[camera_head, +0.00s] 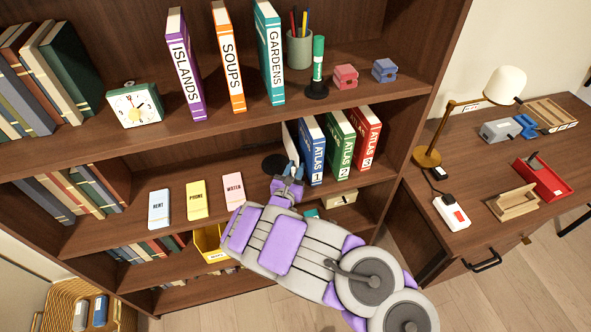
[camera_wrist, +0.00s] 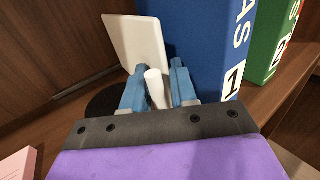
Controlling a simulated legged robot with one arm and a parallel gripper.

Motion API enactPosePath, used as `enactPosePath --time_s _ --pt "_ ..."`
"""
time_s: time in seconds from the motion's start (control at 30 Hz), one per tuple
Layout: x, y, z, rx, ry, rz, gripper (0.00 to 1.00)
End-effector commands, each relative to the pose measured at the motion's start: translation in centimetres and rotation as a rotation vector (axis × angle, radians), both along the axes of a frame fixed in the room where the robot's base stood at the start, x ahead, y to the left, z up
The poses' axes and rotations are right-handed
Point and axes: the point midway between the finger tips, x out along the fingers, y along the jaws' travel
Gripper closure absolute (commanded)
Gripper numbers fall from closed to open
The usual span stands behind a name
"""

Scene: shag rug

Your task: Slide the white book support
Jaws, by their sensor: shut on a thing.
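The white book support is an upright white plate (camera_wrist: 138,45) with a white knob (camera_wrist: 155,88) in front and a dark round base (camera_wrist: 103,103). In the head view its plate (camera_head: 291,141) stands on the middle shelf, just left of the blue ATLAS 1 book (camera_head: 312,151). My gripper (camera_wrist: 158,86) is shut on the knob, with one blue finger on each side. In the head view my gripper (camera_head: 291,171) reaches the shelf from the front. The fingers hide part of the base and the lower plate.
A green atlas (camera_head: 340,145) and a red atlas (camera_head: 366,137) stand right of the blue one. Left of the support is bare shelf, then pink (camera_head: 233,191), yellow (camera_head: 197,200) and pale blue (camera_head: 159,209) cards. Another shelf is close above.

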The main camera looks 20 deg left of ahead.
Motion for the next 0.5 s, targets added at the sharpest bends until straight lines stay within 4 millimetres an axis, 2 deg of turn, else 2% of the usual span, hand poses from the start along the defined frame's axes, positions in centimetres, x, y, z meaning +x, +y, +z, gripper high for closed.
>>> enactPosePath --time_s 0.17,0.2,0.3,0.5 --pt "-0.08 0.49 0.03 0.000 -0.004 -0.001 1.00" --pt "-0.02 0.43 0.02 0.001 -0.003 -0.001 0.69" --pt "0.04 0.04 0.06 0.004 -0.001 0.000 0.60" --pt "0.04 -0.49 0.11 0.007 0.002 0.000 0.60"
